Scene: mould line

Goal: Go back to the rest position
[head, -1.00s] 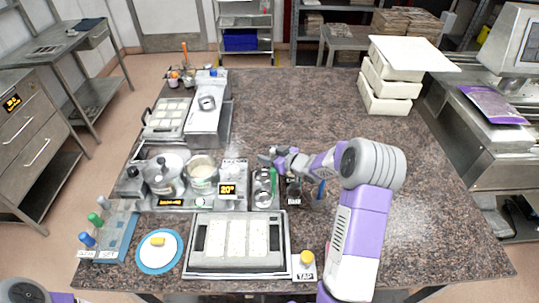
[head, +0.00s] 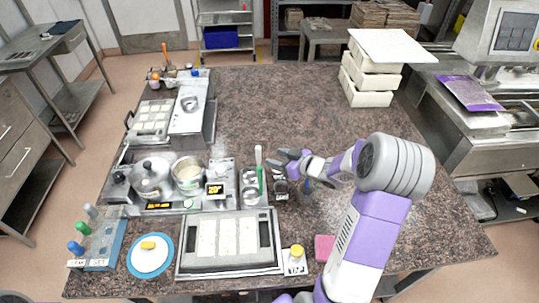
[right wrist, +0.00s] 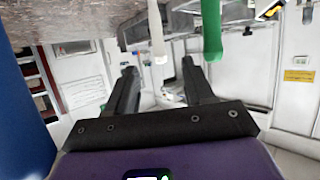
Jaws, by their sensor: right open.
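My right gripper (head: 280,160) is open and empty above the counter, just right of two upright tools. One tool has a white handle (head: 258,154) and the other a green handle (head: 261,177); both stand at the round metal wells (head: 250,190). In the right wrist view, my open fingers (right wrist: 155,85) have nothing between them. The white handle (right wrist: 157,35) and the green handle (right wrist: 211,30) show beyond them, apart from the fingers. My left gripper is out of view.
A mould tray (head: 230,272), a blue-rimmed plate (head: 150,269), a yellow-capped bottle (head: 296,253) and a pink block (head: 325,242) lie along the front. Pots (head: 188,168) stand left. White boxes (head: 368,97) are stacked at the back right. The counter's middle back is clear.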

